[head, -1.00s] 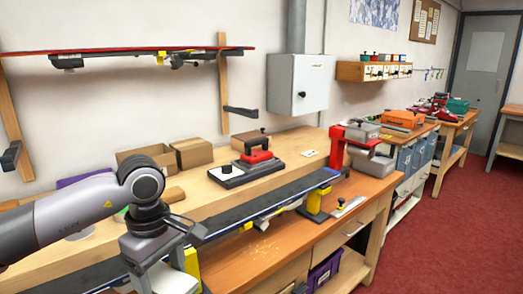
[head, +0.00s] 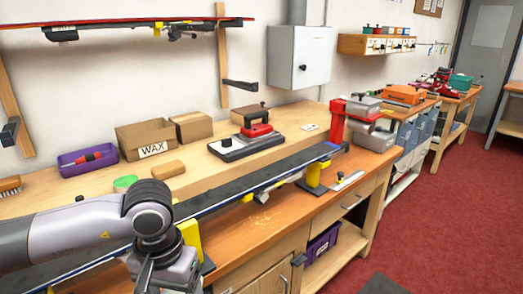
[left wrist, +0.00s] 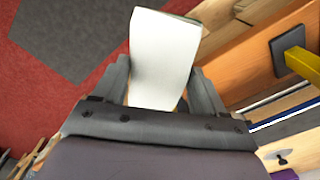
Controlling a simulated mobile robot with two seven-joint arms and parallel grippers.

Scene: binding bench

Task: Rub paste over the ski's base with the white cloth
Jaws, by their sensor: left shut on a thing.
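The ski (head: 265,180) lies base up, long and dark with a blue edge, clamped along the front of the bench. My left gripper (left wrist: 158,75) is shut on the white cloth (left wrist: 165,50), which sticks out beyond the fingers in the left wrist view. In the head view my left wrist is at the lower left, in front of the ski's near part and hiding some of it. The cloth is hidden there. I cannot tell any contact between cloth and ski; the wrist view shows floor beyond the cloth. My right gripper is not in view.
On the bench behind the ski are a round green-topped tin (head: 125,183), a tan block (head: 167,169), a purple tray (head: 88,161), a WAX box (head: 147,138) and an iron (head: 256,127) on its stand. Yellow vise parts (head: 190,240) stand under the ski.

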